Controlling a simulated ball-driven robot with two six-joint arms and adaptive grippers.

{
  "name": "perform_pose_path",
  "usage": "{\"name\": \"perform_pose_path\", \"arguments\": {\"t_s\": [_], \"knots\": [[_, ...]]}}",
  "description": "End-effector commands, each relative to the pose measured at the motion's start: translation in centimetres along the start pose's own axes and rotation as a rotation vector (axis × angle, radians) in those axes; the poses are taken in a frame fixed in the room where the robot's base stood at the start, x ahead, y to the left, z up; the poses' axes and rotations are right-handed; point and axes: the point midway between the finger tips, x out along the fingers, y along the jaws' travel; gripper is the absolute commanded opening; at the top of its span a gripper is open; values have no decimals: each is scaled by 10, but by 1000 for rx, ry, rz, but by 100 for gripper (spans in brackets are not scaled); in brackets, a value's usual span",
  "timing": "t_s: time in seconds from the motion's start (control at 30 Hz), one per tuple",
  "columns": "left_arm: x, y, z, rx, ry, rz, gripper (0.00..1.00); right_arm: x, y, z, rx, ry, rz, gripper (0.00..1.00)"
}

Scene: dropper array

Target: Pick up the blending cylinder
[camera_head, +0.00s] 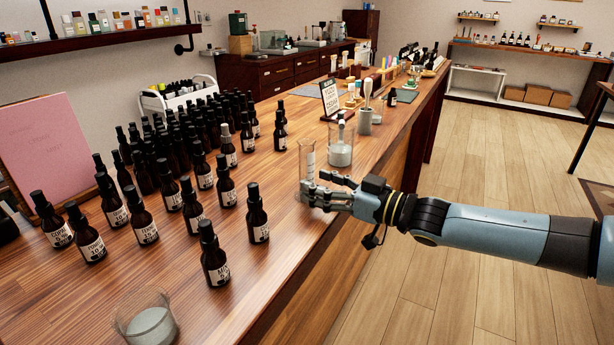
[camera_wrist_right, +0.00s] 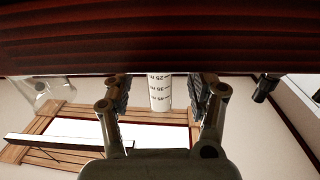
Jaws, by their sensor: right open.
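The blending cylinder (camera_head: 307,158) is a tall, clear glass tube standing upright near the counter's right edge. In the right wrist view the cylinder (camera_wrist_right: 159,92) looks pale with printed volume marks and appears between the two fingers. My right gripper (camera_head: 322,190) reaches in from the right, low beside the cylinder. Its fingers are open in the right wrist view (camera_wrist_right: 163,90), with a gap on each side of the cylinder. The cylinder's base is partly hidden by the fingers. My left gripper is not in view.
A glass beaker with white contents (camera_head: 340,156) stands just behind the cylinder. Many dark dropper bottles (camera_head: 257,216) crowd the counter (camera_head: 262,275) to the left. Another beaker (camera_head: 150,327) is at the front. A small sign (camera_head: 330,97) and a white holder (camera_head: 365,122) stand farther back.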

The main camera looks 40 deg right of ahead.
Motion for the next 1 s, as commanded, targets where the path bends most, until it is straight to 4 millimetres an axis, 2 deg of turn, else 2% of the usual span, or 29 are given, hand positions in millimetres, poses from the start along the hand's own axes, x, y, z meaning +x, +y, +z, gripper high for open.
{"name": "perform_pose_path", "arguments": {"t_s": [0.1, 0.2, 0.43, 0.87, 0.9, 1.0], "knots": [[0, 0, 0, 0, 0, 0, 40, 19, 2, -1, 1, 2, 2, 58], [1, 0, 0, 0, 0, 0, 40, 26, 1, 0, 2, 0, 1, 58], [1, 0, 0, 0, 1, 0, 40, 28, 1, 0, 1, -1, 1, 58], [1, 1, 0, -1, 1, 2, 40, 28, 1, 0, 1, -2, 0, 3], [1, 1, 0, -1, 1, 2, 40, 28, 1, 0, 1, -2, 0, 0], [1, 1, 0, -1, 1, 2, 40, 28, 1, 0, 1, -1, 0, 0]]}}
